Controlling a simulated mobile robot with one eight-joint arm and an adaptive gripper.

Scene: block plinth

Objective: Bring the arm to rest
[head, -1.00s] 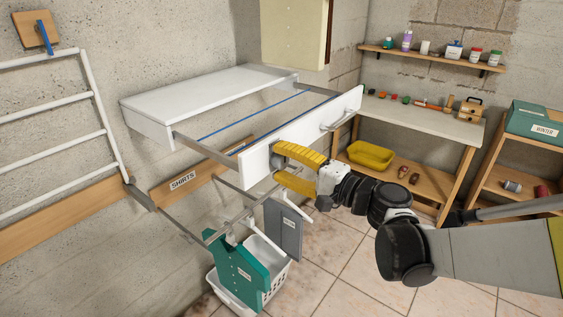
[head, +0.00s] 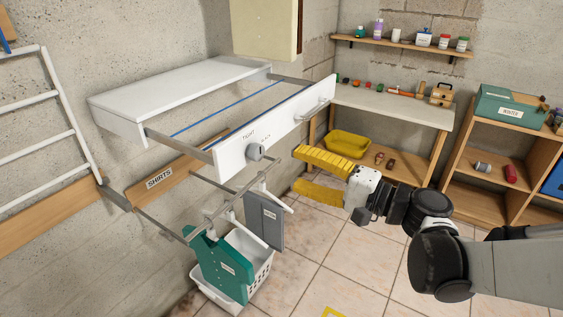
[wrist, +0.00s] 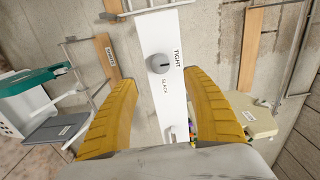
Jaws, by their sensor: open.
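My gripper (head: 308,172) has yellow ribbed fingers spread apart, with nothing between them. In the head view it hangs in the air to the right of the white front panel (head: 285,120) of a wall-mounted pull-out frame. A round grey knob (head: 256,152) sits on that panel, apart from the fingers. In the wrist view the knob (wrist: 159,63) shows beyond and between the two fingers, with the words TIGHT and SLACK beside it. My arm reaches in from the lower right of the head view.
A teal shirt-shaped board (head: 224,268) and a grey one (head: 266,220) hang below the frame, by a white basket (head: 262,262). A workbench (head: 400,105) with a yellow bin (head: 348,145) stands behind the gripper. Shelves (head: 500,160) stand at right. Tiled floor below is open.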

